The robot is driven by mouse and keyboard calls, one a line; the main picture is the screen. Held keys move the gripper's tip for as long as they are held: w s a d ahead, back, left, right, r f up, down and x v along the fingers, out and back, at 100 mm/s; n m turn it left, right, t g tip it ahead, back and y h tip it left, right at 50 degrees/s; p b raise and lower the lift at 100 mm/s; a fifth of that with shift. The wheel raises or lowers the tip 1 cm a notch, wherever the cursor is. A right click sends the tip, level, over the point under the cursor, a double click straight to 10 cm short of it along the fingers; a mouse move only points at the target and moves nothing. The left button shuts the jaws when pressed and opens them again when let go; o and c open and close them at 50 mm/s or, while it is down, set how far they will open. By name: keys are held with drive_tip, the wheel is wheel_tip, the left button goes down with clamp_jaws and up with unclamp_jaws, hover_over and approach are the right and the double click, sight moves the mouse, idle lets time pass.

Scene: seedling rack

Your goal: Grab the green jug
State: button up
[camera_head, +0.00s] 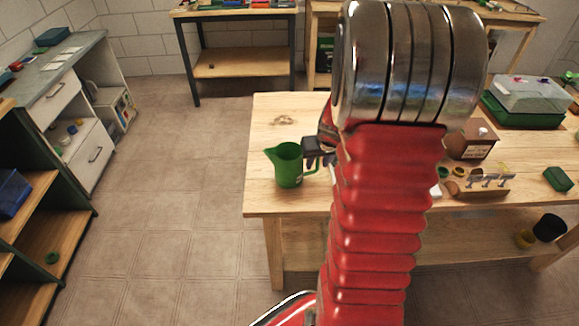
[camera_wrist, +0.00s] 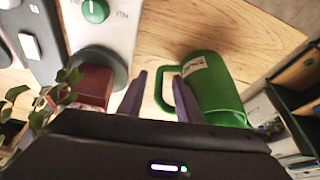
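The green jug (camera_head: 289,166) stands upright near the left end of the wooden table, its handle facing right toward my gripper (camera_head: 316,157). In the wrist view the jug (camera_wrist: 215,85) has a pale label, and its handle lies between the two purple-grey fingertips of my gripper (camera_wrist: 158,95). The fingers are apart. The right fingertip overlaps the handle's opening; the left one is on the handle's outer side with a gap. I cannot tell whether a finger touches the jug. My arm hides part of the table in the head view.
The wooden table (camera_head: 265,200) also holds a brown box (camera_head: 471,143), a small rack (camera_head: 480,186) and a green-based clear-lidded box (camera_head: 528,100). In the wrist view, a device with a green knob (camera_wrist: 95,11) and a leafy plant (camera_wrist: 50,98) are left of the fingers. Floor left of the table is clear.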

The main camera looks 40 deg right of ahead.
clamp_jaws()
idle(0.4)
